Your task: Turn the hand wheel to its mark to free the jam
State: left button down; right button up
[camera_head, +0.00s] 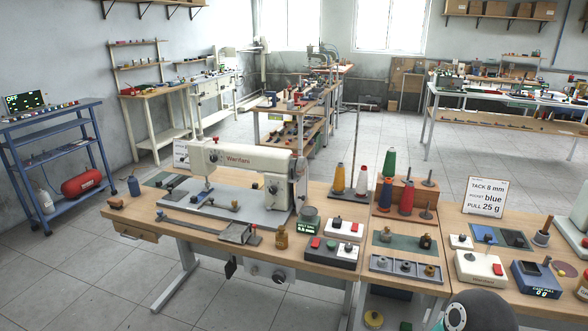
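A white sewing machine (240,160) marked "Wanfans" stands on the near wooden table. Its hand wheel (300,168) is at the right end of the head, seen nearly edge-on. A mark on the wheel is too small to make out. The machine's needle end (207,185) is at the left, above the grey bed plate (262,215). Neither gripper shows in this view. Only a dark, rounded arm part of mine with a teal cap shows at the bottom right, away from the wheel.
A sign (485,197) reads "TACK 8 mm, pocket blue, PULL 25 g". A blue-grey box with a display (536,279) sits at the right.

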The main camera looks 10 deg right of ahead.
aim_at(303, 163)
jog(key=u, duration=0.2)
jog(key=i, duration=1)
jog(key=z, duration=0.05)
